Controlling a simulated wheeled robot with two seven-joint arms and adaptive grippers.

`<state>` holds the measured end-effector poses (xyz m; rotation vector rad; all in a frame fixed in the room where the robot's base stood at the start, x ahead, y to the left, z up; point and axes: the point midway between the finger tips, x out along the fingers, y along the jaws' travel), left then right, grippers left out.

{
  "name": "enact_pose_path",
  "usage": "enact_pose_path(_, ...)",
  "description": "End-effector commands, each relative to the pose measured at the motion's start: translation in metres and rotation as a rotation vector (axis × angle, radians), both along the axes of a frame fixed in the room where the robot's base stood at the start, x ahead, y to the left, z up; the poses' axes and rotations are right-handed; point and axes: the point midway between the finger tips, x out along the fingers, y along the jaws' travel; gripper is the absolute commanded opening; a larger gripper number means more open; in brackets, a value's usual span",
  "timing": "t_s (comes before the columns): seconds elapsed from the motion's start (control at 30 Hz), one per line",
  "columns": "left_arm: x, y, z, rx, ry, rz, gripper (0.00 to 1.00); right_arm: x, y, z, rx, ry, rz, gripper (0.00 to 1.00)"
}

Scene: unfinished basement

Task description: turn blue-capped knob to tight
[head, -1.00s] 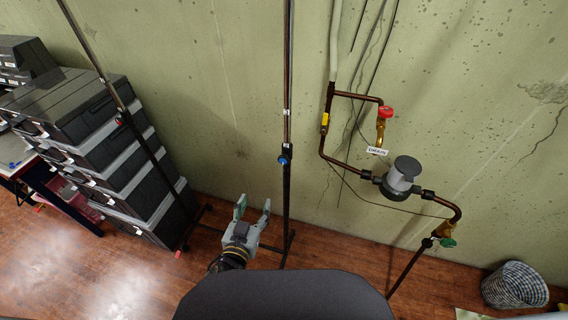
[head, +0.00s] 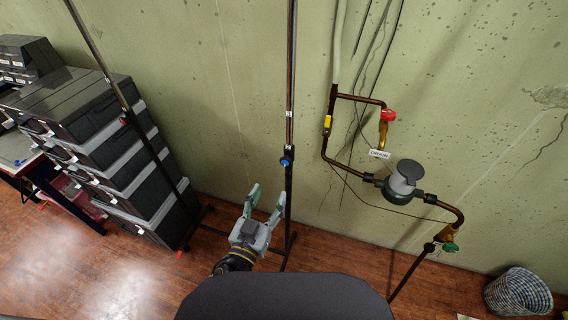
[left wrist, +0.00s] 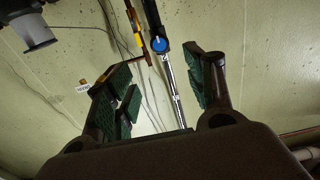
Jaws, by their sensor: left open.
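The blue-capped knob (head: 286,162) sits on a dark upright pole (head: 290,100) in front of the wall. In the left wrist view the blue knob (left wrist: 159,44) shows beyond and between the fingers, near the top middle. My left gripper (head: 266,198) is open and empty, below and a little left of the knob in the head view, and apart from it. Its green-padded fingers also show in the left wrist view (left wrist: 160,85). My right gripper is in neither view.
A second pole (head: 125,105) with a red-capped knob (head: 123,120) stands left, beside stacked dark drawer boxes (head: 75,105). Right on the wall are copper pipes with a grey meter (head: 405,175), a red valve handle (head: 388,115) and a green one (head: 450,247). A wicker basket (head: 518,292) stands lower right.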

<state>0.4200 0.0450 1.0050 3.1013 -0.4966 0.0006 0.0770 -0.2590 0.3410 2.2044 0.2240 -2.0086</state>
Motion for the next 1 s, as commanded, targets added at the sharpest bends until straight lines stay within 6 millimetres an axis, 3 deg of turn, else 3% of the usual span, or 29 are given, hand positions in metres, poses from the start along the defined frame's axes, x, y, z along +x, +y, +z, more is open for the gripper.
enact_pose_path(1.0, 0.058, -0.019, 0.001, 0.002, -0.001, 0.0, 0.54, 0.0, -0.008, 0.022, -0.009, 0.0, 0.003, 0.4)
